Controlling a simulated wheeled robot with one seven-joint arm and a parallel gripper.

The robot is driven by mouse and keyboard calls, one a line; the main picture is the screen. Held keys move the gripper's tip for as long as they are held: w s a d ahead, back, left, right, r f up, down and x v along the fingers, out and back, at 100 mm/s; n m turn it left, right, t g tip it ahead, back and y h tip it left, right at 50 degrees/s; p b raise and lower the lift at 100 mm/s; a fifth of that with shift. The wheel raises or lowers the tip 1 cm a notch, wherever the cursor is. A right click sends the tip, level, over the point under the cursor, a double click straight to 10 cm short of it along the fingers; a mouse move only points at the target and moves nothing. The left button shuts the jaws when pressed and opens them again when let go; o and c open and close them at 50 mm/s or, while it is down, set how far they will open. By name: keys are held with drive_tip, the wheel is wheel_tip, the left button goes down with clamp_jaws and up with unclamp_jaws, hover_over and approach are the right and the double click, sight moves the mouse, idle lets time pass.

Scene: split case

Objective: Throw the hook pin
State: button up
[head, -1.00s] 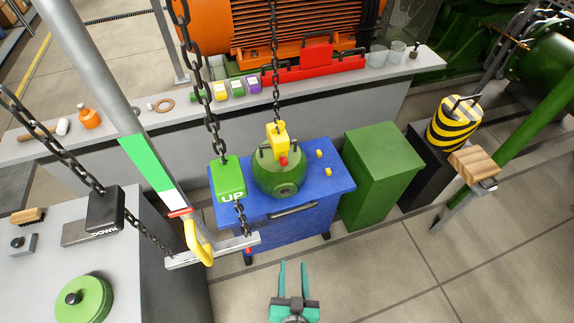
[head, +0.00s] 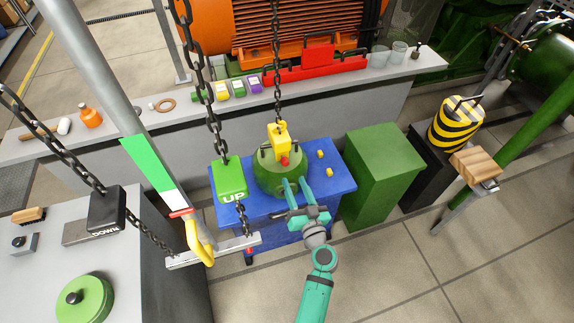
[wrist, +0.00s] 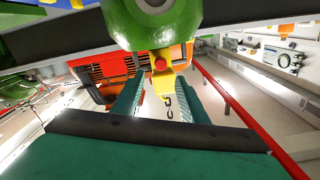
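The hook pin shows as a red knob (head: 284,161) on the lower part of the yellow hook block (head: 277,136), which hangs on a chain above the round green case (head: 265,178). In the wrist view the red pin (wrist: 160,64) stands out from the yellow block (wrist: 163,82), beside the green case (wrist: 150,22). My gripper (head: 295,182) is in front of the case, to the lower right of the pin. Its teal fingers (wrist: 158,95) are apart with nothing held between them. The pin lies beyond the fingertips, roughly in line with the gap. How the block joins the case is unclear.
The case stands on a blue cabinet (head: 342,180) with small yellow pieces on top. A green "UP" pendant (head: 229,180) and its chain hang close on the left. A green box (head: 383,160) stands on the right. Open floor (head: 400,285) lies at the lower right.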

sight(286, 164)
drive_tip(key=x, duration=0.8)
drive_tip(key=shift+w, duration=0.35)
drive_tip(key=shift+w+a+f, duration=0.1)
drive_tip(key=shift+w+a, duration=0.05)
drive_tip(key=shift+a, duration=0.05)
